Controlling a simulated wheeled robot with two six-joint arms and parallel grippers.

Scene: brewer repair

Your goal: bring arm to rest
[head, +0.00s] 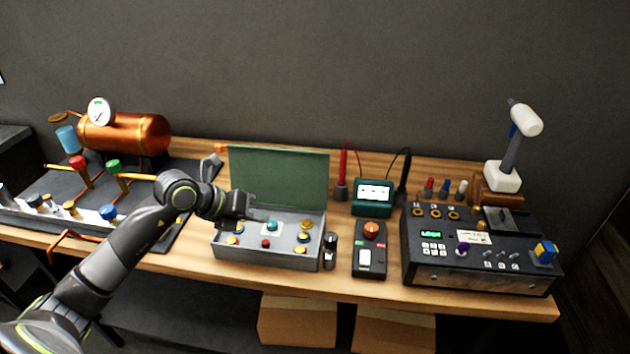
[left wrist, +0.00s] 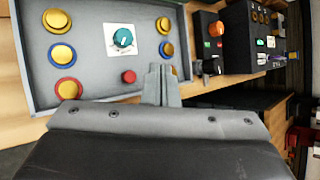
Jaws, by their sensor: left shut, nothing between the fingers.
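My left arm comes in from the left in the head view, and its gripper (head: 247,207) hangs over the left part of the open grey box (head: 290,257). The box has a raised green lid (head: 280,175), a teal knob, a red button and several yellow buttons. In the left wrist view my left gripper (left wrist: 161,75) is shut and empty. Its fingers point toward the box panel, beside the red button (left wrist: 129,76) and below the teal knob (left wrist: 123,38). I cannot tell whether the fingertips touch the panel. My right gripper is in neither view.
A copper boiler (head: 125,133) with a gauge, pipes and valves stands at the left. Right of the box are a small dark cylinder (head: 330,251), a switch unit (head: 369,249), a teal meter (head: 372,197), a black control unit (head: 475,255) and a white-headed mallet (head: 513,145). The front table strip is clear.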

